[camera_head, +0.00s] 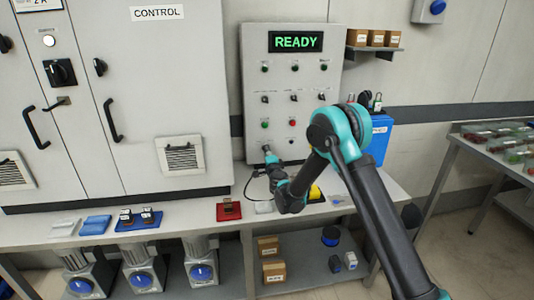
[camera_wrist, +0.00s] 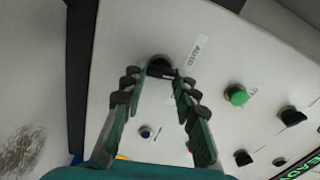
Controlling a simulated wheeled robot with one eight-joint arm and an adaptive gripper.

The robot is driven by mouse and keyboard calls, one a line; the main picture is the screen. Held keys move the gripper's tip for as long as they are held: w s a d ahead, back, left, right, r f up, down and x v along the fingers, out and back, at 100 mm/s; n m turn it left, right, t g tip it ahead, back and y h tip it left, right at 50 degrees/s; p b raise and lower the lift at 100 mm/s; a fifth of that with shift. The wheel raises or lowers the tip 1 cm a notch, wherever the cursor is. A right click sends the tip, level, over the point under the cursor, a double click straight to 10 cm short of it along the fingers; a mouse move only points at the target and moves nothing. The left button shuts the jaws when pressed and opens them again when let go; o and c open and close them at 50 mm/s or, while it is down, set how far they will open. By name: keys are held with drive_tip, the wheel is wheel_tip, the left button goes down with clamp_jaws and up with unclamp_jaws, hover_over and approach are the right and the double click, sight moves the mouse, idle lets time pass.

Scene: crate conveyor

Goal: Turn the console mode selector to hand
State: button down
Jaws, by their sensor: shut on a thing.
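The console (camera_head: 335,135) is a pale panel on the wall with a green READY display (camera_head: 295,42) and rows of knobs and buttons. My gripper (camera_head: 268,155) is at its lower left corner. In the wrist view the console face is rotated, and the fingers of my gripper (camera_wrist: 156,74) close around a black selector knob (camera_wrist: 160,64). A white label that seems to read AUTO (camera_wrist: 196,50) lies beside the knob. The fingers partly hide the knob, so I cannot tell its exact pointing direction.
A green button (camera_wrist: 236,95), a blue button (camera_wrist: 145,132) and other black knobs (camera_wrist: 291,117) are close to the fingers. A control cabinet (camera_head: 150,90) stands left of the console. The bench (camera_head: 190,215) below holds small parts; a blue bin (camera_head: 378,140) is to the right.

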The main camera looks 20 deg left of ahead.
drive_tip(key=m, duration=1)
drive_tip(key=shift+s+f, duration=0.1)
drive_tip(key=shift+f, duration=0.05)
drive_tip(key=shift+m, duration=0.4)
drive_tip(key=c, duration=1.2)
unclamp_jaws()
drive_tip(key=shift+o, duration=0.2)
drive_tip(key=v, duration=1.2)
